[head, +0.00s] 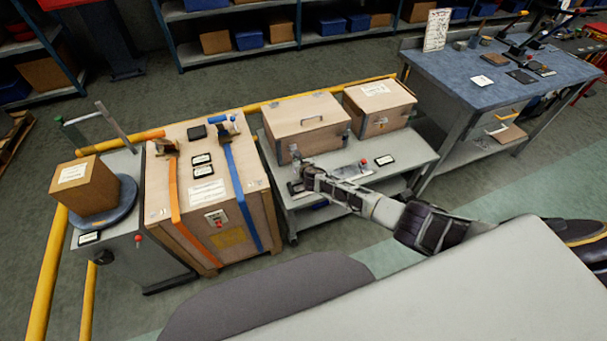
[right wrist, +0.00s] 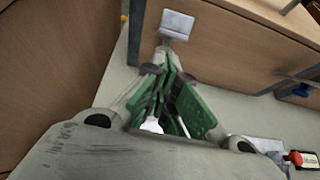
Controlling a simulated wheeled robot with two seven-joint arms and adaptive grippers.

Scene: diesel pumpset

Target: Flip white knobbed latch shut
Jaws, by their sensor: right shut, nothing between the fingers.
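A wooden box with a top handle (head: 311,119) stands on the grey bench. Its front shows in the right wrist view (right wrist: 225,60), with a pale metal latch plate (right wrist: 177,24) on it and a stem reaching down toward my fingers. My right gripper (head: 298,160) is at the lower front of this box in the head view. In the right wrist view its green fingers (right wrist: 167,85) are shut, just below the plate. A small white piece (right wrist: 151,125) shows behind the fingers; I cannot tell whether it is the latch's knob. My left gripper is not in view.
On the grey bench (head: 345,190), a red knob (head: 363,163) and a label plate (head: 384,160) lie right of my gripper. A second wooden box (head: 378,105) stands to the right. A strapped wooden crate (head: 205,200) stands close on the left.

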